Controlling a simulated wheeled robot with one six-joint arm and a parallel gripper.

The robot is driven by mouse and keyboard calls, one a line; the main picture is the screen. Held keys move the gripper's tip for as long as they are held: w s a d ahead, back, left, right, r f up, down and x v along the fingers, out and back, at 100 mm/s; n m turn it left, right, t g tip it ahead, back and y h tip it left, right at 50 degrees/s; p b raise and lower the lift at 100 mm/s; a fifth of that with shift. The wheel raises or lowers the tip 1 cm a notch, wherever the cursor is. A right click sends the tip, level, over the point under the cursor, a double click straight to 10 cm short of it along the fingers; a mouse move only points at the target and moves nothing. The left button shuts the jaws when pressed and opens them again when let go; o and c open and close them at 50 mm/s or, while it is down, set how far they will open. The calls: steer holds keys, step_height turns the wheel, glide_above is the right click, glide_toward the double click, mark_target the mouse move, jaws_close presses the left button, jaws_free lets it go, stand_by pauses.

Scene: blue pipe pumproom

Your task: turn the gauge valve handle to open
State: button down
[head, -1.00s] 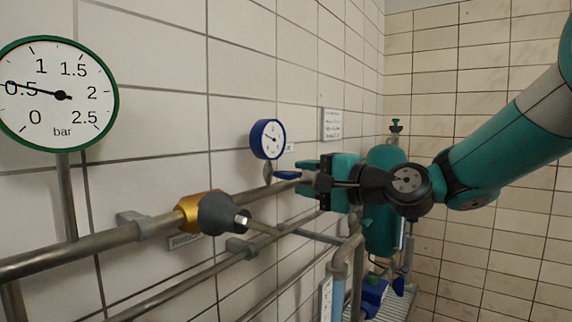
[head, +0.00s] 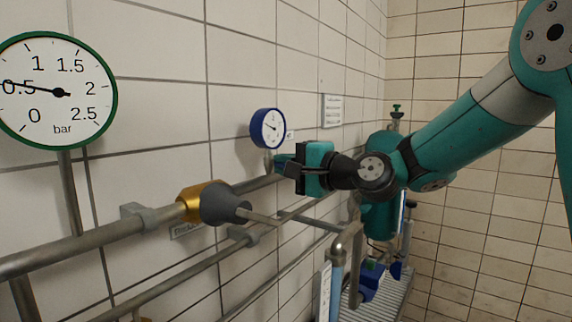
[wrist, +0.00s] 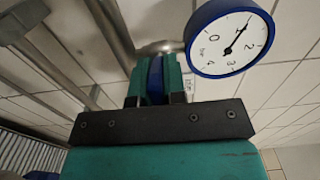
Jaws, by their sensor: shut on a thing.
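The gauge valve handle is a blue lever (wrist: 155,80) below the blue-rimmed gauge (head: 268,128). In the wrist view it lies between the two teal fingers of my gripper (wrist: 156,72), which are shut on it. In the head view my gripper (head: 282,163) reaches left to the pipe just below this gauge, and its fingers hide the handle. The gauge also shows in the wrist view (wrist: 230,38), to the upper right of the fingers. I cannot read the valve's exact position.
A steel pipe (head: 90,242) runs along the tiled wall, with a gold and grey fitting (head: 215,204) left of my gripper. A large green-rimmed gauge (head: 60,92) is at far left. A teal cylinder (head: 380,215) and blue-handled equipment (head: 372,280) stand behind and below my arm.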

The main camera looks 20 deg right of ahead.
steer(key=shift+f+n+b, duration=0.1)
steer(key=shift+n+b, duration=0.2)
steer(key=shift+b, duration=0.15)
steer(key=shift+f+n+b, duration=0.1)
steer(key=shift+n+b, duration=0.4)
steer(key=shift+b, duration=0.25)
steer(key=n+b, duration=0.3)
steer(key=b, duration=0.1)
steer(key=shift+f+b, duration=0.15)
steer(key=shift+b, duration=0.15)
steer(key=n+b, duration=0.4)
steer(key=b, duration=0.1)
steer(key=shift+n+b, duration=0.4)
steer(key=n+b, duration=0.3)
steer(key=b, duration=0.1)
steer(key=shift+n, duration=0.4)
steer(key=n+b, duration=0.4)
steer(key=shift+r+n+b, duration=0.25)
steer(key=shift+n+b, duration=0.25)
steer(key=shift+b, duration=0.1)
